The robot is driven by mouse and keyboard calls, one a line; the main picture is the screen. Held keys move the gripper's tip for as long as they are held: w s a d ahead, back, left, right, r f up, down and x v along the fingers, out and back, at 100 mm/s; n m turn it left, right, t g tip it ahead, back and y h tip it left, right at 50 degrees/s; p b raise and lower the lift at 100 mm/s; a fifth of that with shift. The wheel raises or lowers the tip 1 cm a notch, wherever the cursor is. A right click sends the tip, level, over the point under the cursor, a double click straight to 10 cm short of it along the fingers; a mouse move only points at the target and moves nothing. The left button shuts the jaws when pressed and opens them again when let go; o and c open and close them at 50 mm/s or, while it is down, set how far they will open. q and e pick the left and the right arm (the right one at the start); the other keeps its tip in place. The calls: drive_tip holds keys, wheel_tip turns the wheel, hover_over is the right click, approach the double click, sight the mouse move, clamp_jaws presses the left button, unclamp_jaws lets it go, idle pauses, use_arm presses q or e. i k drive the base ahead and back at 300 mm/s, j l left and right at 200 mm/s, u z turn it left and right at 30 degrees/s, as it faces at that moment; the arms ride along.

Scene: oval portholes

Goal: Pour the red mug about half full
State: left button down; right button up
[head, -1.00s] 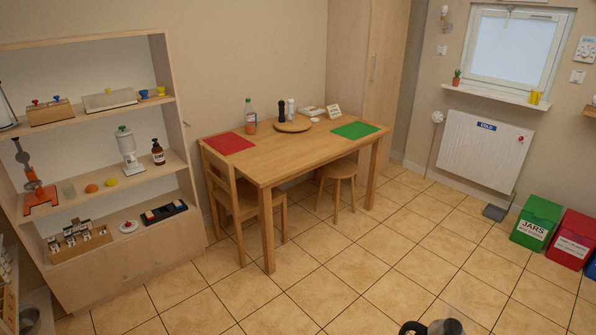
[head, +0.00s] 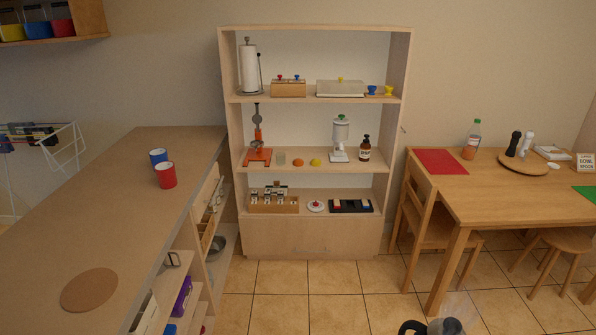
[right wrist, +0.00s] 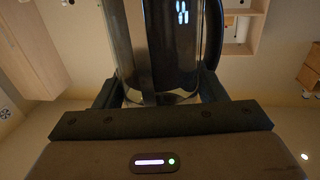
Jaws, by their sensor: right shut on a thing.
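The red mug (head: 165,176) stands upright on the long counter (head: 125,220) at the left in the head view. Its contents cannot be made out. A blue mug (head: 158,157) stands just behind it. The kettle's top and black handle also show at the bottom edge of the head view (head: 445,327), well right of the mugs. The rest of the kettle is cut off there. My left gripper is not in view.
A round brown mat (head: 89,290) lies on the near part of the counter. A shelf unit (head: 313,222) with kitchen things stands ahead. A wooden table (head: 480,195) with a chair is at the right. The tiled floor between counter and table is clear.

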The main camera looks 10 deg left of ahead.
sight(165, 171)
drive_tip(key=i+u, duration=0.15)
drive_tip(key=u, duration=0.3)
drive_tip(key=i+l+u, duration=0.15)
drive_tip(key=u, duration=0.3)
drive_tip(key=i+l+u, duration=0.15)
drive_tip(key=u, duration=0.35)
drive_tip(key=i+l+u, duration=0.3)
drive_tip(key=l+u, duration=0.35)
drive_tip(key=i+l+u, duration=0.15)
drive_tip(key=u, duration=0.15)
drive_tip(key=i+l+u, duration=0.1)
drive_tip(key=l+u, duration=0.25)
drive_tip(key=l, duration=0.1)
